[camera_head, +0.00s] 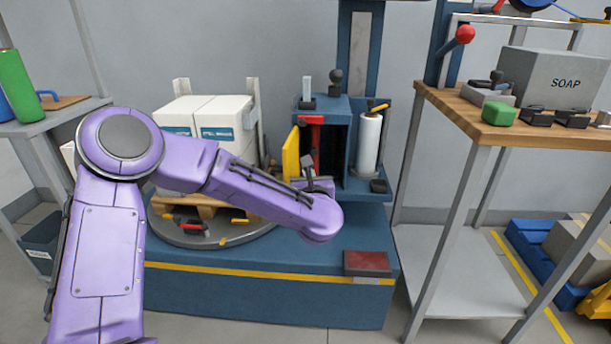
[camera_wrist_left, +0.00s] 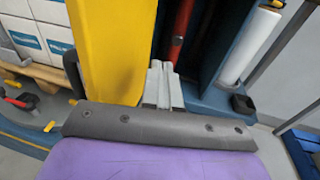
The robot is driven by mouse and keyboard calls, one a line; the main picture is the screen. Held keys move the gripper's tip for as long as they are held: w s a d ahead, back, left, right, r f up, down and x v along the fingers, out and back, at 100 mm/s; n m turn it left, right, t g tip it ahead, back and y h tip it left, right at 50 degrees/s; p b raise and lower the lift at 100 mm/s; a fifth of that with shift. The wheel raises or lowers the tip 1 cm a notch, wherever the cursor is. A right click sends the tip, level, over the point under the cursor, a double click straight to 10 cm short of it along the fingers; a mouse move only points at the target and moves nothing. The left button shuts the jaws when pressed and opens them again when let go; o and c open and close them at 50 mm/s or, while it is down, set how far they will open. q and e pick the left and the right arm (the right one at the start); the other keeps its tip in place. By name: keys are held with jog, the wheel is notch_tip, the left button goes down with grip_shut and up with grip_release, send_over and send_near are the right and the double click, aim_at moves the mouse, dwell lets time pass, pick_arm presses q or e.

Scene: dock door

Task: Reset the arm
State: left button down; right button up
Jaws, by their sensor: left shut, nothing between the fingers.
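My purple left arm comes in from the left in the head view and reaches across in front of the turntable. My left gripper (camera_head: 309,166) is at its end, just in front of the blue cabinet (camera_head: 361,129). In the left wrist view the fingers of my left gripper (camera_wrist_left: 161,70) are together, with nothing between them. They point at the gap beside the yellow panel (camera_wrist_left: 108,50), close to the red upright part (camera_wrist_left: 180,30). I cannot tell whether they touch either one. My right gripper is not in view.
White boxes (camera_head: 209,113) stand on a pallet on the round turntable (camera_head: 217,238), partly behind my arm. A white roll (camera_head: 369,142) stands in the cabinet's right side. A wooden-topped bench (camera_head: 540,135) with a SOAP box (camera_head: 557,80) is at right. Open floor shows between blue base and bench.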

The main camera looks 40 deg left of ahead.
pick_arm(q)
jog(key=shift+s+d, duration=0.2)
jog(key=shift+s, duration=0.25)
jog(key=shift+s+d, duration=0.2)
jog(key=shift+s, duration=0.25)
